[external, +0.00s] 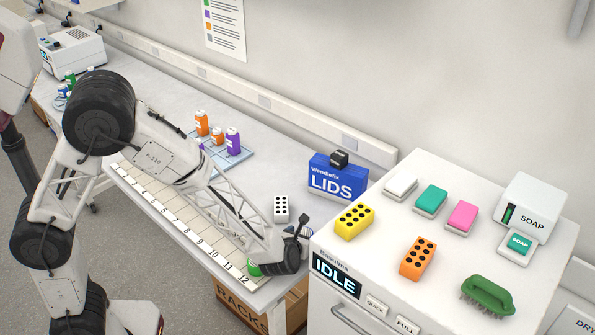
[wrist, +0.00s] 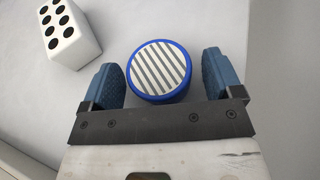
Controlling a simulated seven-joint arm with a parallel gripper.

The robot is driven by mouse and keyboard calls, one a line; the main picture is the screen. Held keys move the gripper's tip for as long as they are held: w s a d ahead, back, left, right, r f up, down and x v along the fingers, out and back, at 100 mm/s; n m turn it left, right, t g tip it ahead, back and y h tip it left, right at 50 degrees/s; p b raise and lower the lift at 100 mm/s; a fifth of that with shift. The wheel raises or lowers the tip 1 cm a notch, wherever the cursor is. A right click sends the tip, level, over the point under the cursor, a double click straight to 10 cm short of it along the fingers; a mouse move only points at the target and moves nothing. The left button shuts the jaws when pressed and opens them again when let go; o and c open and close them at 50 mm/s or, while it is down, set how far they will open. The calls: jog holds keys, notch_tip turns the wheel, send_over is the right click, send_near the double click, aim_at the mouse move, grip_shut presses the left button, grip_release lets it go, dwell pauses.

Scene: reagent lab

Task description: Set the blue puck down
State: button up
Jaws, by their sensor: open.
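The blue puck (wrist: 160,99) has a round top with grey and white stripes. In the wrist view it sits upright on the pale bench top, between the two blue-padded fingers of my gripper (wrist: 160,78). In the external view my gripper (external: 300,233) is low at the right end of the bench, beside the appliance marked IDLE. The puck is mostly or wholly hidden there by my gripper and arm.
A white block with black dots (wrist: 68,32) stands just beyond the puck on the left; it also shows in the external view (external: 281,205). The blue LIDS box (external: 337,178) stands behind. The IDLE appliance (external: 352,262) rises close on the right. A green item (external: 254,269) is partly hidden by my arm.

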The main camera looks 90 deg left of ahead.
jog(key=shift+r, duration=0.15)
jog(key=shift+s+d+r, duration=0.15)
jog(key=shift+d+r, duration=0.05)
jog(key=shift+d, duration=0.1)
jog(key=v, duration=1.1)
jog(key=shift+s+d, duration=0.1)
dwell(0.7)
jog(key=s+r+n, duration=0.1)
jog(key=s+n, duration=0.1)
jog(key=s+r+n+g, duration=0.1)
jog(key=s+r+n, duration=0.1)
jog(key=s+d+r+n+g, duration=0.1)
jog(key=s+r+n, duration=0.1)
jog(key=shift+s+r+h, duration=0.2)
jog(key=shift+s+h, duration=0.1)
jog(key=shift+s, duration=0.1)
jog(key=s+d+r+n+h, duration=0.5)
jog(key=s+d+n, duration=0.3)
jog(key=s, duration=0.3)
jog(key=s+d+r+n+g+h, duration=0.1)
jog(key=s+d+r+n+h, duration=0.4)
jog(key=s+d+n, duration=0.4)
jog(key=s+d+h, duration=0.1)
jog(key=s, duration=0.2)
jog(key=shift+r+h, duration=0.2)
jog(key=shift+h, duration=0.1)
